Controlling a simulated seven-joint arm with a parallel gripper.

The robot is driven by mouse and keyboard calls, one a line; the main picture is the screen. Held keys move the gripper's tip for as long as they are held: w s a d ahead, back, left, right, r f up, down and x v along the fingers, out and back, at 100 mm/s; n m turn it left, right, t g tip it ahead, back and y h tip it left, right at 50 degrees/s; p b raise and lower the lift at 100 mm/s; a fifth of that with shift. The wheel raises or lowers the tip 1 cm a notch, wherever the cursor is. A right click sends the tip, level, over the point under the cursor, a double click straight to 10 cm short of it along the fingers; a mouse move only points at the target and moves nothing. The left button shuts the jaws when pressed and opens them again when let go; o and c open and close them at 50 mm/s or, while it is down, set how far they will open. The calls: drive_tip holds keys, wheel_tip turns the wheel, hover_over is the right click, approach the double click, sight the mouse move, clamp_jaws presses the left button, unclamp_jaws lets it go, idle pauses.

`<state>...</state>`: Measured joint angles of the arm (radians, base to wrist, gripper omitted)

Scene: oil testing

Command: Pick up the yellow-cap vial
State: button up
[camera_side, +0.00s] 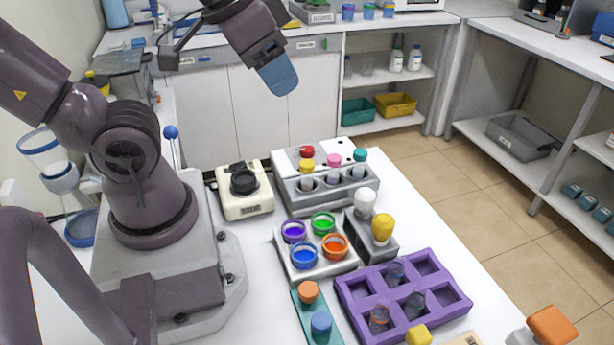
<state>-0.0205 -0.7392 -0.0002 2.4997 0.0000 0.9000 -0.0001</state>
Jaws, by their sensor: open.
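A small vial with a yellow cap (307,166) stands upright in the grey metal rack (325,199). Vials with a pink cap (333,160) and a teal cap (360,156) stand to its right in the same rack. A red round piece (307,151) shows just behind the yellow cap. A larger yellow-topped piece (383,227) stands on a dark block in front of the rack, beside a white-topped one (365,199). My gripper (279,77) hangs high above and behind the rack, open and empty, its blue fingers overlapping in this view.
A tray of blue, purple, green and orange cups (318,267), a purple compartment tray (345,284) and a teal holder (303,319) crowd the table's front. A cream device (245,206) stands left of the rack. Free white tabletop (430,236) lies to the right.

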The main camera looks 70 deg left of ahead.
drive_tip(key=w+a+f+g, duration=0.2)
drive_tip(key=a+f+g, duration=0.1)
drive_tip(key=a+f, duration=0.15)
drive_tip(key=m+g, duration=0.3)
drive_tip(key=m, duration=1.7)
approach(307, 163)
drive_tip(key=shift+s+a, duration=0.15)
drive_tip(key=shift+a, duration=0.15)
wheel_tip(307, 163, down, 7)
drive_tip(key=shift+f, duration=0.15)
drive_tip(key=f, duration=0.4)
drive_tip(key=shift+d, duration=0.4)
drive_tip(key=shift+f, duration=0.7)
